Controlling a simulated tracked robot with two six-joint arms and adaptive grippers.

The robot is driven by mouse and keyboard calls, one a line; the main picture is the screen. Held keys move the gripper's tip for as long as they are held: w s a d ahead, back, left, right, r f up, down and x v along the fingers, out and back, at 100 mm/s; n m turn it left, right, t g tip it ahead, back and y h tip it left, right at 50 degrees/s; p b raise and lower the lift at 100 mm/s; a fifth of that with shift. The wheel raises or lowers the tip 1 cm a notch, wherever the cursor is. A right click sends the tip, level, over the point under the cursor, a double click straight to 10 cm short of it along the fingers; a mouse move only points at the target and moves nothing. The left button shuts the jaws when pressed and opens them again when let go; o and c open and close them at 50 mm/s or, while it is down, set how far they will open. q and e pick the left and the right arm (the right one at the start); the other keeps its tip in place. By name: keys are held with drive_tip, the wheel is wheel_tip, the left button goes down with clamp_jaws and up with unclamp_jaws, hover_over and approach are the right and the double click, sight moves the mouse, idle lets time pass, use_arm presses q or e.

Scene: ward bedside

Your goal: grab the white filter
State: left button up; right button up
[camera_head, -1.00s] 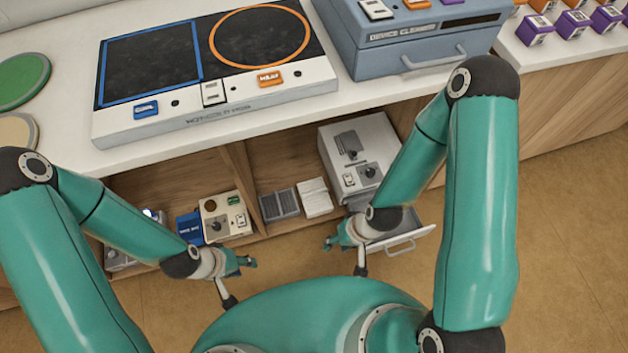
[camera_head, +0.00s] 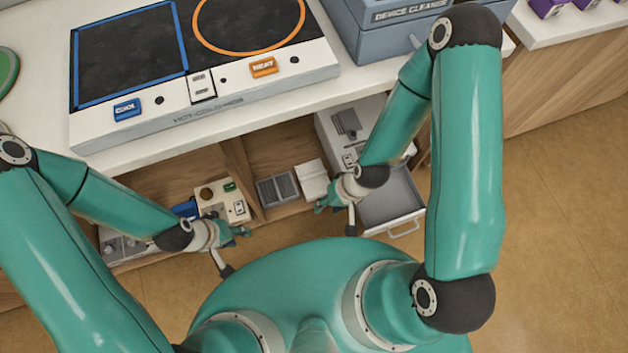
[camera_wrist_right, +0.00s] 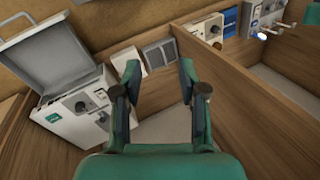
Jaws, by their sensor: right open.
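The white filter (camera_head: 312,180), a pale ribbed block, lies in the open lower shelf, right of a grey ribbed block (camera_head: 277,190). In the right wrist view the white filter (camera_wrist_right: 127,61) shows behind my left-hand finger, partly hidden, with the grey block (camera_wrist_right: 159,54) beside it. My right gripper (camera_head: 335,214) is open and empty, in front of the shelf and apart from the filter; its spread fingers (camera_wrist_right: 159,82) show in the wrist view. My left gripper (camera_head: 232,250) looks open and empty, before the left compartment.
A white device (camera_head: 347,125) with an open grey drawer (camera_head: 393,203) stands right of the filter. A wooden divider (camera_head: 241,175) separates the compartments. Left of it are a cream device (camera_head: 222,203) and a blue box (camera_head: 186,209). The hot-cold plate (camera_head: 205,105) lies on the counter above.

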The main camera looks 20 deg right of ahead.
drive_tip(key=w+a+f+m+b, duration=0.1)
drive_tip(key=w+f+b, duration=0.2)
drive_tip(key=f+b, duration=0.75)
drive_tip(key=m+h+b, duration=0.4)
drive_tip(key=m+b, duration=1)
drive_tip(key=b, duration=0.1)
hover_over(314, 175)
wheel_tip(314, 175, down, 16)
drive_tip(key=shift+g, duration=0.3)
drive_tip(key=f+b, duration=0.1)
drive_tip(key=f, duration=0.2)
drive_tip(key=f+b, duration=0.1)
drive_tip(key=f, duration=0.3)
drive_tip(key=f+b, duration=0.1)
drive_tip(key=f, duration=0.3)
drive_tip(key=shift+w+a+f, duration=0.15)
drive_tip(key=shift+w+f, duration=0.05)
drive_tip(key=shift+w, duration=0.15)
drive_tip(key=f, duration=0.1)
drive_tip(key=f+b, duration=0.1)
drive_tip(key=f, duration=0.1)
drive_tip(key=f+b, duration=0.1)
drive_tip(key=f, duration=0.1)
drive_tip(key=shift+s, duration=0.25)
clamp_jaws()
